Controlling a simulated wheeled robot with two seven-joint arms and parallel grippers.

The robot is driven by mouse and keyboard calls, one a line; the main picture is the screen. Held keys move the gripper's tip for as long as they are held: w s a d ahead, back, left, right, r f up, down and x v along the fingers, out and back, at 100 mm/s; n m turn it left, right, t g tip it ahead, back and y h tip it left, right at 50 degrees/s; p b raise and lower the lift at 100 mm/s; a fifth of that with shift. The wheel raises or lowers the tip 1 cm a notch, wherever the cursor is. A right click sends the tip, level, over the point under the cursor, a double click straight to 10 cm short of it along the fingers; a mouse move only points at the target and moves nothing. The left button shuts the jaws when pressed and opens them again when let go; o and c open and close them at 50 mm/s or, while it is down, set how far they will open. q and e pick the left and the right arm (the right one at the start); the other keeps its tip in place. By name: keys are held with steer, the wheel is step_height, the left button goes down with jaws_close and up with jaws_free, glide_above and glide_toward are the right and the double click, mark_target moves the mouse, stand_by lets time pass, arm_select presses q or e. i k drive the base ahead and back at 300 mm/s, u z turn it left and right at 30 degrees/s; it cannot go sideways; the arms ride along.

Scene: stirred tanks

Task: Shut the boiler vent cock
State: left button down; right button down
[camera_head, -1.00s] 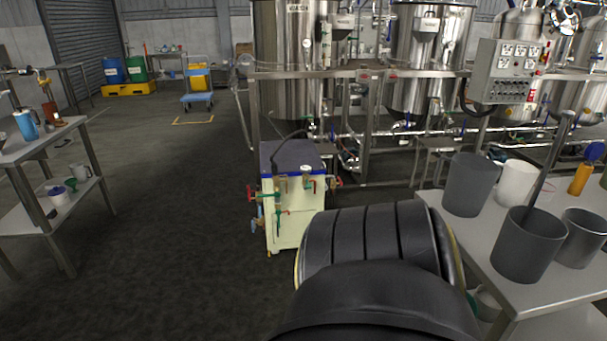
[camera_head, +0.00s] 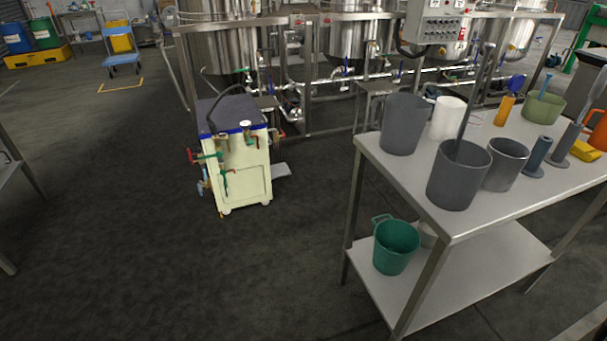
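The boiler appears to be the small cream cabinet on casters (camera_head: 247,175) with a dark blue top, standing on the floor left of centre. Several small valves and cocks with red and green handles sit on its front and sides. One with a red handle (camera_head: 194,156) sticks out at the left, and a green-handled one (camera_head: 225,181) is on the front face. A pale round fitting (camera_head: 246,125) stands at the top front edge. Which one is the vent cock, and whether it is open, is too small to tell. Neither gripper shows.
A steel table (camera_head: 365,150) at the right holds grey pots and jugs, with a green bucket (camera_head: 396,246) on its lower shelf. Steel tanks (camera_head: 215,45) and pipework stand behind the cabinet. A blue trolley (camera_head: 122,60) is far left. The floor before the cabinet is clear.

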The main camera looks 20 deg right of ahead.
mark_target(225, 181)
steer(key=z, duration=0.3)
steer(key=i, duration=0.85)
